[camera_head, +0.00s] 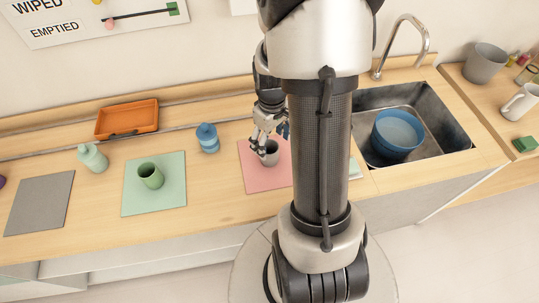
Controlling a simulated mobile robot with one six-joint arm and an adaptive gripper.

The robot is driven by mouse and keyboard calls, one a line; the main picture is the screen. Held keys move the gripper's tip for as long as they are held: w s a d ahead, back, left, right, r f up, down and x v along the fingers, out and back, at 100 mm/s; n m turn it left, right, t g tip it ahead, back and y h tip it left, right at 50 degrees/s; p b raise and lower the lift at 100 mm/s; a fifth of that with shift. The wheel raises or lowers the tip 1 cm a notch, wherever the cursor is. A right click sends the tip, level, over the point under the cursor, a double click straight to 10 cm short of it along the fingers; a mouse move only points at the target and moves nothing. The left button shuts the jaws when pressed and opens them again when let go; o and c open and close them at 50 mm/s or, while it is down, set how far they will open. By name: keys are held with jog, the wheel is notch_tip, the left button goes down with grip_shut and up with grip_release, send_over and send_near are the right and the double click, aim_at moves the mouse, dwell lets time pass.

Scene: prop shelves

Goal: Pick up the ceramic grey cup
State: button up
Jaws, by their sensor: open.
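The grey cup (271,158) stands upright on the pink mat (254,178) near the middle of the counter. My gripper (263,150) is open and comes down from above at the cup's rim, with one finger over or at its left side. I cannot tell whether the fingers touch the cup. My arm hides the right part of the pink mat.
A green cup (151,176) stands on a green mat (168,206). Right of my arm, a blue bowl (397,134) sits in the sink (446,118). The grey mat (40,203) is bare.

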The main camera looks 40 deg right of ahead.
jog(key=b, duration=0.2)
send_over(271, 150)
jog(key=s+a, duration=0.2)
jog(key=f, duration=0.4)
jog(key=shift+s+f, duration=0.2)
jog(key=shift+f, duration=0.2)
jog(key=shift+a, duration=0.1)
jog(key=shift+c, duration=0.3)
jog(key=c, duration=1.1)
